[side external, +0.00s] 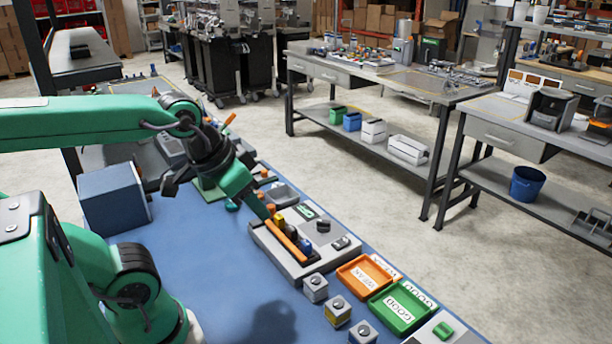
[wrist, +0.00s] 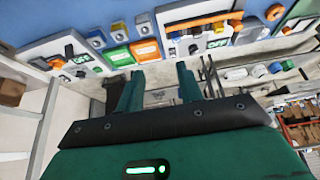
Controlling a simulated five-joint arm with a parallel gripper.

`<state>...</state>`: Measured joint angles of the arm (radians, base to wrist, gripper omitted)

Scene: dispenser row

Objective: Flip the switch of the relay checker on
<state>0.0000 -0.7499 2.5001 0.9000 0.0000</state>
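A grey device with a row of coloured parts, which looks like the relay checker (side external: 275,243), stands on the blue bench in the side view and at the top of the wrist view (wrist: 165,20). A long orange bar (side external: 289,242) runs along it. My gripper (side external: 262,209) is by the device's far-left end; contact is unclear. Its fingers (wrist: 158,88) are apart with nothing between.
An orange tray (side external: 341,278) and a green tray (side external: 379,310) lie to the right. Several small grey button boxes (side external: 315,284) stand in front. Another grey unit with a green part (side external: 443,331) is at the lower right. A blue box (side external: 113,200) stands left.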

